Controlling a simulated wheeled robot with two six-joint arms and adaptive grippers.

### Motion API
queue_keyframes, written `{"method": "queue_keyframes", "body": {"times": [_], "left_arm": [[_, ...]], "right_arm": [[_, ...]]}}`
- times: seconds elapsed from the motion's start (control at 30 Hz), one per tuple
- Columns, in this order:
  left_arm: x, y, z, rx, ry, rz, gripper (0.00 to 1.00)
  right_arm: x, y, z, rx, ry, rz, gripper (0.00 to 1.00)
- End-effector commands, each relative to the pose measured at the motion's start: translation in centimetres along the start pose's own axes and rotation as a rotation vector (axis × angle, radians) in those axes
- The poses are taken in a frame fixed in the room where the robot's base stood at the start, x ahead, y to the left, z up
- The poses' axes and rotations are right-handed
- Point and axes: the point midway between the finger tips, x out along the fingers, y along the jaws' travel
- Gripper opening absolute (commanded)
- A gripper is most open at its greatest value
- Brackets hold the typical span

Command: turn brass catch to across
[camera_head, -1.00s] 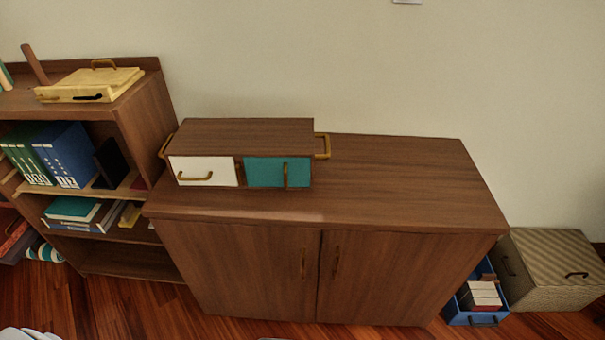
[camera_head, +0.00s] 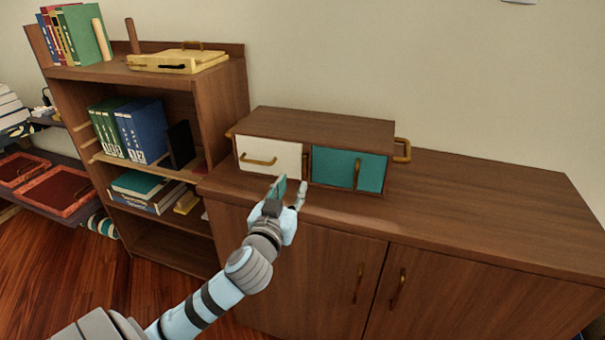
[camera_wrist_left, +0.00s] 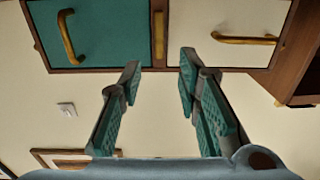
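The brass catch (camera_wrist_left: 158,22) is a small upright piece on the divider between a teal drawer front (camera_wrist_left: 105,30) and a white one (camera_wrist_left: 225,18) in the left wrist view. It lies along the divider, not across it. My left gripper (camera_wrist_left: 160,75) is open and empty, its two fingers apart just short of the catch and roughly in line with it. In the head view my left gripper (camera_head: 290,190) is in front of the small wooden drawer box (camera_head: 325,125), below the divider. Contact with the catch does not show. My right gripper is not in view.
The box stands on a wooden cabinet (camera_head: 480,205) with clear top to the right. Brass handles stick out from the white (camera_head: 258,161) and teal (camera_head: 357,174) drawers. A bookshelf (camera_head: 225,110) with books and a yellow case (camera_head: 178,62) stands at the left.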

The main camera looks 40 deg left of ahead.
Motion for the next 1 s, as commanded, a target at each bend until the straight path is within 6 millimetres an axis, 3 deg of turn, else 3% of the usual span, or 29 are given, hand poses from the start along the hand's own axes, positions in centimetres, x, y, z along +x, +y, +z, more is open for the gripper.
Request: {"method": "queue_keyframes", "body": {"times": [0.2,0.33,0.67,0.87,1.0], "left_arm": [[6.2,0.0,0.2,-0.002,0.001,-0.001,0.31],[8.3,0.0,0.2,-0.001,-0.001,0.000,0.31],[9.2,0.1,0.1,0.001,-0.002,0.002,0.31],[9.2,0.1,0.1,0.001,-0.002,0.002,0.02],[9.2,0.1,0.1,0.001,-0.002,0.002,0.00]], "right_arm": [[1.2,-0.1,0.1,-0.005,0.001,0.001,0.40],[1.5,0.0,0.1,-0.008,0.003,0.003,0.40],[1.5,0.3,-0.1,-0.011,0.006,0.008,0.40],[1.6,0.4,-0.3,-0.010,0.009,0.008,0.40],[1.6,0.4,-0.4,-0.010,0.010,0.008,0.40]]}}
